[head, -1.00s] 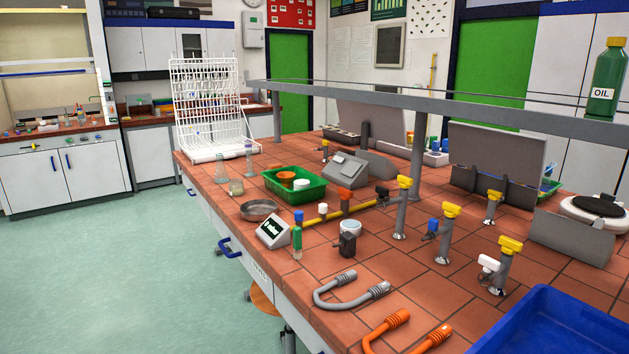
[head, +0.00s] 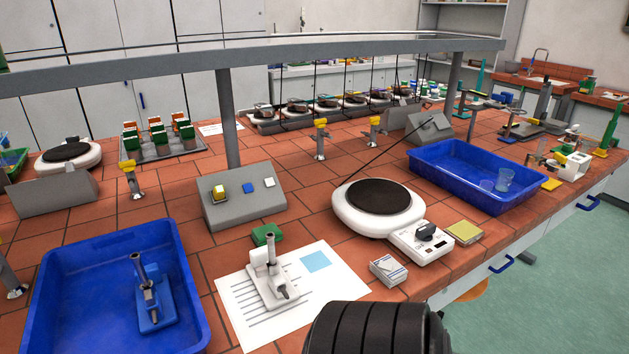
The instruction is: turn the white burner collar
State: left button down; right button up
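The white burner (head: 272,283) stands upright on a printed white sheet (head: 318,288) on the tiled bench, just left of the picture's middle. It has a white base and a grey metal tube (head: 270,249). Its collar, low around the tube, is too small to make out clearly, and I cannot tell how it is turned. A similar blue burner (head: 154,300) stands in the blue tray at the lower left. Neither of my grippers shows. A black ribbed part, seemingly of my own arm, fills the bottom edge right of the white burner.
The blue tray (head: 60,262) is left of the sheet. A green block (head: 267,234) is just behind the white burner. A grey switch console (head: 240,209) stands behind that. A hot plate (head: 345,223) and small box (head: 388,271) are to the right. A grey rail (head: 350,50) crosses above.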

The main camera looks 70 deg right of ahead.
aim_at(261, 270)
jog(key=z, duration=1.9)
jog(key=l, duration=0.1)
